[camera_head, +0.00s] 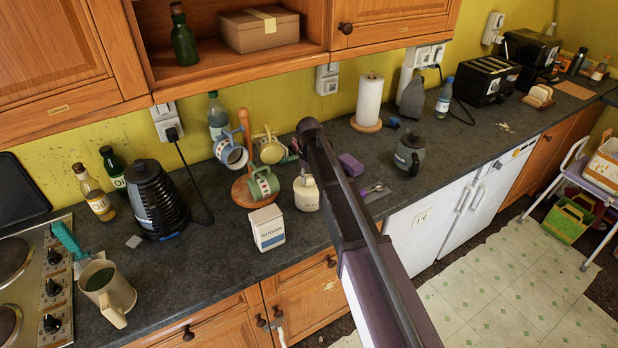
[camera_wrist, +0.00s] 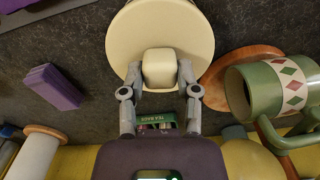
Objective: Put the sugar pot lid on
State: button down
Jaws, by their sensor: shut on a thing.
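The cream sugar pot (camera_head: 306,197) stands on the dark worktop, beside the mug tree and behind the white carton. In the wrist view my gripper (camera_wrist: 160,72) is shut on the squarish knob of the round cream lid (camera_wrist: 160,25). The lid looks level and covers whatever is beneath it. In the head view my dark arm passes in front of the pot's right side and hides most of the gripper. I cannot tell whether the lid touches the pot's rim or is just above it.
A mug tree with a green patterned mug (camera_head: 263,184) stands close to the left of the pot. The white carton (camera_head: 267,228) is in front. A purple block (camera_head: 351,164) and a dark lidded pot (camera_head: 409,154) lie to the right. A tea bags box (camera_wrist: 157,119) is behind.

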jog(key=shift+c, duration=1.3)
grip_release()
jog(key=shift+r, duration=0.15)
notch_tip(320, 180, up, 8)
jog(key=p, duration=0.8)
